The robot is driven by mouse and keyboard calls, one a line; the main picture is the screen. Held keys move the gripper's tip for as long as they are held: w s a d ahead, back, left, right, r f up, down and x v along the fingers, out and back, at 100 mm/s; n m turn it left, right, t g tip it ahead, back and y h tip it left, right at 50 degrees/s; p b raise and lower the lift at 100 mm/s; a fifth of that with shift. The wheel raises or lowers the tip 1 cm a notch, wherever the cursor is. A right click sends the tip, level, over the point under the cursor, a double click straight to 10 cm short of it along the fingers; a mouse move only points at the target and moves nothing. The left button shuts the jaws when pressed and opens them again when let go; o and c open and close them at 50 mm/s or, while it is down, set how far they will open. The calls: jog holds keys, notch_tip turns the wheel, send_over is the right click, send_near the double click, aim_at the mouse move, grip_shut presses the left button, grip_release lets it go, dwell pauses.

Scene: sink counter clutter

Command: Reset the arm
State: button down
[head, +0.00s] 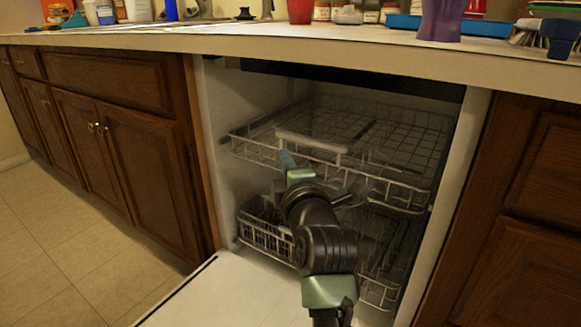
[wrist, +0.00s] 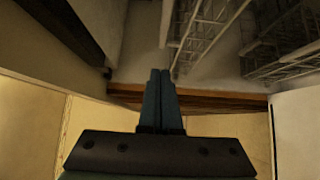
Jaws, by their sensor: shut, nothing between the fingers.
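My gripper (wrist: 160,75) shows in the wrist view with its two fingers together and nothing between them. In the head view my gripper (head: 287,159) is at the front of the open dishwasher, close to the handle of the upper rack (head: 412,190). I cannot tell from this view whether it touches the rack. My arm reaches up from the bottom of the picture and hides part of both racks. The lower rack (head: 265,237) sits below, inside the dishwasher.
The dishwasher door (head: 215,295) lies folded down in front. Wooden cabinets (head: 110,130) stand on both sides. The counter (head: 260,40) above holds bottles, a red cup (head: 300,11) and a purple vase (head: 440,20). Tiled floor (head: 50,250) is clear at the left.

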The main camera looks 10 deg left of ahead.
jog(key=p+v, duration=0.1)
jog(key=v, duration=0.4)
jog(key=s+d+r+m+t+p, duration=0.1)
jog(key=s+r+m+t+p, duration=0.15)
jog(key=r, duration=0.65)
jog(key=s+d+r+m+t+h+p, duration=0.1)
jog(key=s+d+r+m+p, duration=0.2)
jog(key=r, duration=0.6)
jog(key=s+r+m+t+p, duration=0.2)
jog(key=s+r+m+p, duration=0.15)
jog(key=r, duration=0.55)
jog(key=s+d+r+m+t+h+p, duration=0.35)
jog(key=s+r+m, duration=0.35)
jog(key=r, duration=0.4)
jog(key=s+d+r+m+t+h+p, duration=0.25)
jog(key=s+r+m+h+p, duration=0.3)
jog(key=r, duration=0.45)
notch_tip(320, 180, up, 35)
jog(key=m+y+p, duration=0.1)
jog(key=y+p, duration=0.1)
jog(key=p, duration=3.2)
jog(key=shift+s+d, duration=0.2)
jog(key=shift+d, duration=0.15)
jog(key=shift+m+g, duration=0.25)
